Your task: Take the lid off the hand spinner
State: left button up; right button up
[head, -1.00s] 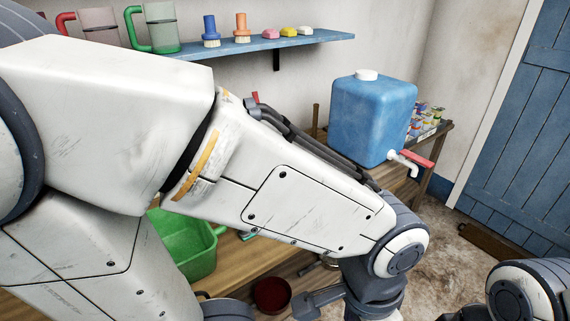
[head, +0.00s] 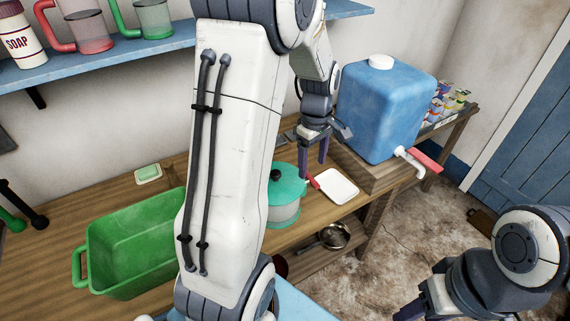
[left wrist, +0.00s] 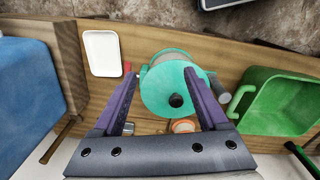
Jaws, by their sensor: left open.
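The hand spinner stands upright on the wooden bench, a clear bowl (head: 284,215) under a teal lid (head: 289,182) with a black knob (head: 276,175). My left forearm hides its left side in the head view. My left gripper (head: 314,162) is open and empty, pointing down above the bench, just behind and right of the lid. In the left wrist view the lid (left wrist: 160,95) lies beyond the fingers; the left finger is beside its edge and the right finger overlaps it. My right gripper (head: 422,300) is partly cut off at the bottom edge; its jaw is unclear.
A green tub (head: 130,245) and a soap dish (head: 148,174) are left of the spinner. A white tray (head: 336,186) lies to its right, then a blue water canister (head: 385,110) with a red tap. A wall shelf (head: 90,55) holds mugs. A metal pan (head: 334,236) is below.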

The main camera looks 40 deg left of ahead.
pick_arm(q)
jog(key=a+n, duration=0.2)
jog(key=a, duration=0.1)
jog(key=a+n+p, duration=0.1)
jog(key=a+n, duration=0.1)
jog(key=a, duration=0.2)
jog(key=a+n, duration=0.1)
jog(key=a, duration=0.2)
jog(key=shift+a+f+n, duration=0.2)
jog(key=shift+f+n, duration=0.2)
jog(key=shift+n, duration=0.3)
jog(key=f, duration=0.1)
jog(key=f+p, duration=0.1)
jog(key=f, duration=0.2)
jog(key=shift+s+a+f, duration=0.15)
jog(key=shift+a+f, duration=0.1)
jog(key=shift+a, duration=0.1)
jog(key=shift+f, duration=0.35)
jog(key=shift+f+p, duration=0.55)
jog(key=shift+p, duration=0.15)
jog(key=f, duration=0.1)
jog(key=f+p, duration=0.1)
jog(key=f, duration=0.1)
jog(key=shift+s+a+f, duration=0.2)
jog(key=shift+a, duration=0.05)
jog(key=shift+f, duration=0.45)
grip_shut()
pick_arm(e)
notch_tip(320, 180, up, 6)
jog(key=shift+a+f, duration=0.1)
